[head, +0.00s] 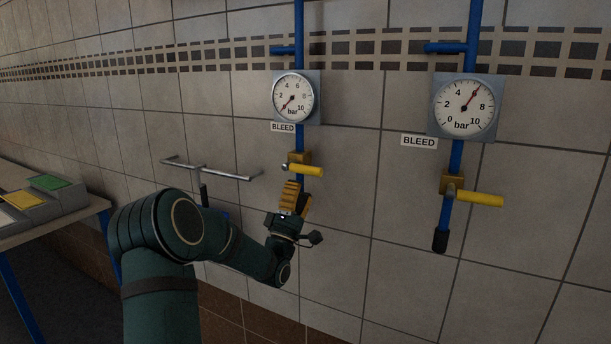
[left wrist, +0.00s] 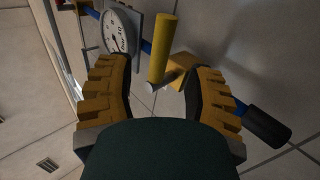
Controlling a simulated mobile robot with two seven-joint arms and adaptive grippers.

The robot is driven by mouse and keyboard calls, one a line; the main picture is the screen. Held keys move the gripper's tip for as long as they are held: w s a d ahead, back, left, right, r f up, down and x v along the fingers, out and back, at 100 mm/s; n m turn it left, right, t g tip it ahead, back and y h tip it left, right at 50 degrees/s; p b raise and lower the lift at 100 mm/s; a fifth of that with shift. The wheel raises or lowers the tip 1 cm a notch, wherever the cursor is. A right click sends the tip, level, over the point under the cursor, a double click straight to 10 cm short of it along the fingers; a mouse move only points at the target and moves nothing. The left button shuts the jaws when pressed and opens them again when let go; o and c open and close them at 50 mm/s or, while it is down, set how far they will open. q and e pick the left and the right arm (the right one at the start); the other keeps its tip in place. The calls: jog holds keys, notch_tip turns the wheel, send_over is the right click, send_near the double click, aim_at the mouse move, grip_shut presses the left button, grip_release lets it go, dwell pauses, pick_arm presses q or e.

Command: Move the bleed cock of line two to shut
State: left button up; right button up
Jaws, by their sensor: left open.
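Two bleed cocks sit on blue vertical pipes on the wall; no line numbers are readable. The left cock has a brass body (head: 299,158) and a yellow handle (head: 306,170) pointing right, across its pipe. The right cock has a brass body (head: 452,184) and a yellow handle (head: 475,198), also across its pipe. My left gripper (head: 291,194) is open just below the left cock. In the left wrist view, its fingers (left wrist: 158,80) stand apart on either side of that cock's yellow handle (left wrist: 163,48), with no clear contact. My right gripper is not in view.
The left gauge (head: 293,97) has its needle near zero; the right gauge (head: 465,107) reads about six bar. BLEED labels (head: 419,141) are beside the pipes. A metal rail (head: 210,169) is left of my gripper. A table (head: 50,228) with boxes stands far left.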

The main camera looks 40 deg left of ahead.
pick_arm(q)
jog(key=shift+v, duration=1.8)
